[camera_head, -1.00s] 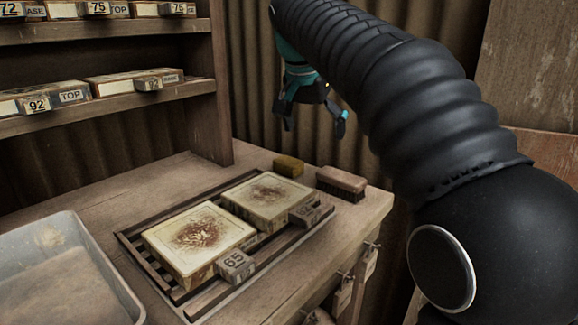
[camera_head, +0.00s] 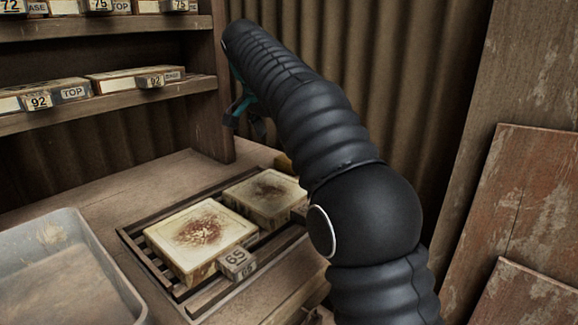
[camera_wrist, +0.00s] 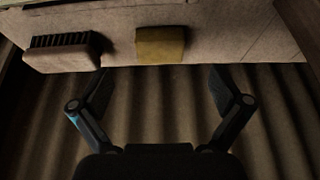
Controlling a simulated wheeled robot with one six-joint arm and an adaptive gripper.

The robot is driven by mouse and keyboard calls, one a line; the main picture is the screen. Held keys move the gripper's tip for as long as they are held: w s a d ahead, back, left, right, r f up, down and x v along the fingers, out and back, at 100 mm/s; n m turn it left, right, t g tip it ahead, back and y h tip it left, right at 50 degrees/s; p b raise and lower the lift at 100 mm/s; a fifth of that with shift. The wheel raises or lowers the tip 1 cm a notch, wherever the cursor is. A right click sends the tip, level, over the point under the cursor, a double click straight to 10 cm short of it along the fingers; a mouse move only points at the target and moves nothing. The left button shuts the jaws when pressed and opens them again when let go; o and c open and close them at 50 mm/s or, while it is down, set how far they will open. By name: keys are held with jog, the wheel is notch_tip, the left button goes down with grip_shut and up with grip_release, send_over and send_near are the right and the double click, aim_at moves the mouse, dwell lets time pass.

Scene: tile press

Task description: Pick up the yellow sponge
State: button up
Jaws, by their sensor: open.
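The yellow sponge (camera_wrist: 160,44) lies on the bench top near its back edge, in the upper middle of the wrist view. In the head view only a sliver of the sponge (camera_head: 283,162) shows, mostly hidden behind my arm. My gripper (camera_wrist: 162,85) is open and empty, its two fingers spread to the left and right below the sponge in the wrist view. The fingers do not touch the sponge. In the head view my gripper (camera_head: 245,115) is partly hidden by my arm, raised above the bench in front of the corrugated wall.
A brush (camera_wrist: 65,52) lies left of the sponge in the wrist view. A slatted rack (camera_head: 130,244) holds two tile moulds with number blocks. A grey tray (camera_head: 100,265) stands at the left. Shelves (camera_head: 110,116) with labelled boxes rise behind. Corrugated wall (camera_head: 400,90) borders the bench.

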jog(key=x, duration=0.2)
jog(key=b+x, duration=0.1)
jog(key=x, duration=0.5)
jog(key=shift+w+d+b, duration=0.15)
jog(key=shift+w+b, duration=0.15)
jog(key=shift+b, duration=0.05)
jog(key=shift+r, duration=0.1)
jog(key=c, duration=1)
